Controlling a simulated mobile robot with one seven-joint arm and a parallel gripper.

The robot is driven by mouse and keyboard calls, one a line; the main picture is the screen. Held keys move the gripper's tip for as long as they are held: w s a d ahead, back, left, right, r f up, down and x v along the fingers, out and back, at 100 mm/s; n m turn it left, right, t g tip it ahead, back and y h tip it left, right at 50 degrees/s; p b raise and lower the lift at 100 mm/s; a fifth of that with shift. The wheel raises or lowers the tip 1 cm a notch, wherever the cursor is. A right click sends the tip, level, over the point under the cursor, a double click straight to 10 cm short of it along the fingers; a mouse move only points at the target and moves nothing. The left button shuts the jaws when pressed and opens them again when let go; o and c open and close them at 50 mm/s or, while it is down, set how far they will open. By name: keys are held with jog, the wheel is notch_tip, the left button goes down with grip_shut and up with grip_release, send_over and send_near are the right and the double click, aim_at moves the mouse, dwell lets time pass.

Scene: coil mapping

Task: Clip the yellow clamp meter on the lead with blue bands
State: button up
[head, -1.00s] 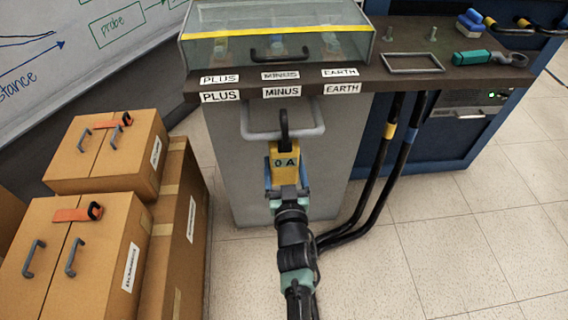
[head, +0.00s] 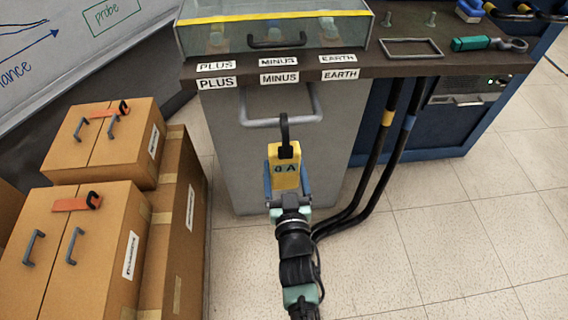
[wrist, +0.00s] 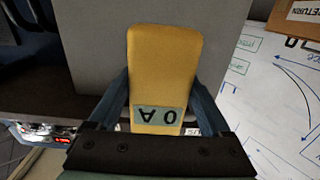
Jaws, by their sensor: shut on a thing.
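The yellow clamp meter (head: 286,174) is held upright in my gripper (head: 286,190), with its dark hook-shaped jaw pointing up and its display reading 0 A. In the wrist view the meter's yellow body (wrist: 165,70) lies between the two blue fingers. The lead with a blue band (head: 403,150) hangs from the bench to the right of my gripper, well apart from the meter. A lead with a yellow band (head: 381,145) hangs just left of it. Both black leads curve down toward the floor behind my arm.
A grey cabinet with a handle (head: 281,121) stands behind the meter, under the bench edge (head: 440,66) with PLUS, MINUS and EARTH labels. Cardboard boxes (head: 95,240) stand at the left. The floor (head: 450,230) at the right is clear.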

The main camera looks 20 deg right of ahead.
jog(key=shift+v, duration=1.2)
jog(key=shift+r, duration=0.15)
